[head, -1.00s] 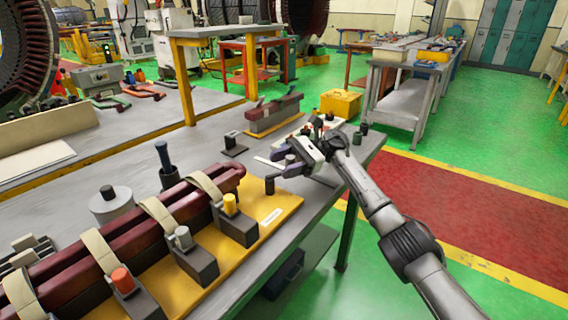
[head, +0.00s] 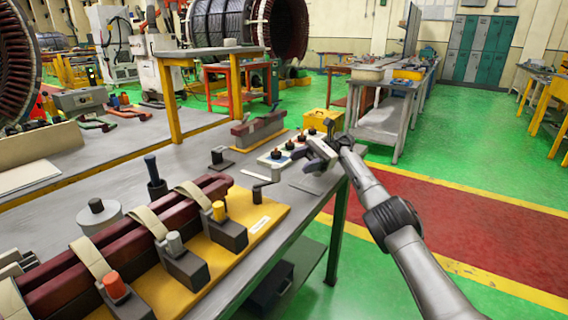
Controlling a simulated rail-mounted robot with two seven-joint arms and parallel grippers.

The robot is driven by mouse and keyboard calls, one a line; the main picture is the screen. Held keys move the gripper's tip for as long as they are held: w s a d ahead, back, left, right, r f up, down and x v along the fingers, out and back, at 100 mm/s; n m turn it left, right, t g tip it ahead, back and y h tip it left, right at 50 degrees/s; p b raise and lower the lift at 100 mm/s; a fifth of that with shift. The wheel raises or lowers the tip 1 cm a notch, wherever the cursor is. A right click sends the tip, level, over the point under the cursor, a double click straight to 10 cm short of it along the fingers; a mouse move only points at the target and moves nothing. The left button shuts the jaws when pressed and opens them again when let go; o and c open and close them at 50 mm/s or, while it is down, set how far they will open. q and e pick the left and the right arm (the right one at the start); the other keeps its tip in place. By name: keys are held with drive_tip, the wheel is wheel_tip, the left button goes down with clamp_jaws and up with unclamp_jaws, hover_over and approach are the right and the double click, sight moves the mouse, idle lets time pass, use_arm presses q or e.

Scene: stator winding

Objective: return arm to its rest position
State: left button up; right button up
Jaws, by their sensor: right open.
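My right arm (head: 385,220) reaches in from the lower right. Its open gripper (head: 308,155) is above the far right end of the grey workbench (head: 190,150), close to a white block with several dark knobs (head: 282,156). I see nothing between its fingers. Whether it touches the block cannot be told. My left gripper is not in view.
A yellow fixture plate (head: 262,222) holds dark red coil bars (head: 130,240) with straps and clamps with coloured knobs. A small dark post (head: 257,194) stands near its corner. A yellow box (head: 322,120) is behind the gripper.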

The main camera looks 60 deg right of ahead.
drive_tip(key=shift+s+d, duration=0.2)
drive_tip(key=shift+d, duration=0.05)
idle(0.6)
